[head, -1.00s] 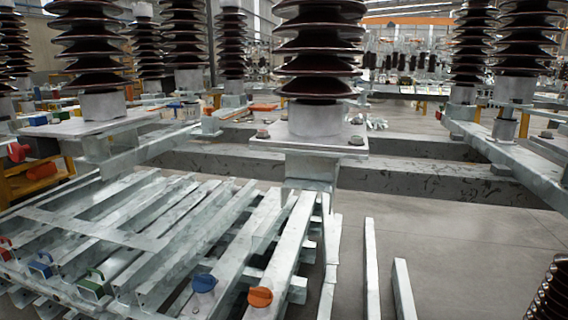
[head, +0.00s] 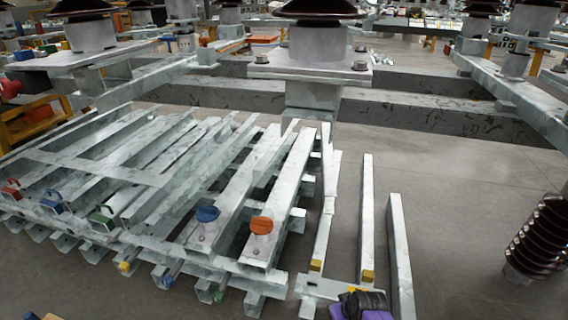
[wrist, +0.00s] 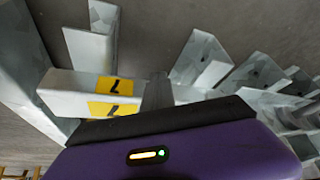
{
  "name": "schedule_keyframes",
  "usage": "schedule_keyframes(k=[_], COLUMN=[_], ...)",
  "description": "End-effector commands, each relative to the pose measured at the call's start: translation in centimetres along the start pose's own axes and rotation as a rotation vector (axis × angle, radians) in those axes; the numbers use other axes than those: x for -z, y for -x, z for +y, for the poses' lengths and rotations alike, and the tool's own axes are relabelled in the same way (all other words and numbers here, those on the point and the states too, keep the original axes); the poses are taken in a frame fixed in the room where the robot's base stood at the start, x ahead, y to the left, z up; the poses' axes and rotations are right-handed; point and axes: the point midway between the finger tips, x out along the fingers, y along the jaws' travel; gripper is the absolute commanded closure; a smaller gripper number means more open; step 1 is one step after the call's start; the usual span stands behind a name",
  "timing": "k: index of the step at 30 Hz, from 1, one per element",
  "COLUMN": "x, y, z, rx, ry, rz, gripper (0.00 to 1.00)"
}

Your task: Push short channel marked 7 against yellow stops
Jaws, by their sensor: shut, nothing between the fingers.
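The short channel (wrist: 72,92) is a pale grey piece with yellow labels marked 7 in the wrist view. In the head view the short channel (head: 322,287) lies crosswise at the near ends of two long rails. Two yellow stops (head: 316,265) (head: 368,276) sit on those rails, just beyond it. My gripper (wrist: 158,80), with its purple body, is shut and empty beside the channel, its dark fingers overlapping the channel's middle in the wrist view. In the head view my gripper (head: 352,291) covers the channel's right part. Contact cannot be told.
A rack of long steel channels (head: 150,170) with coloured clips stands to the left. A loose bar (head: 400,250) lies right of the rails. A brown ribbed insulator (head: 540,235) stands at the right. The grey floor (head: 460,220) between is clear.

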Motion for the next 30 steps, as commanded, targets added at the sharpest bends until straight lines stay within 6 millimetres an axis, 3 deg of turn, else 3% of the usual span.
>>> schedule_keyframes(k=[30], x=[2.3], y=[-0.9], z=[1.4], rx=[-0.001], ry=[-0.002], rz=[0.006], gripper=[1.0])
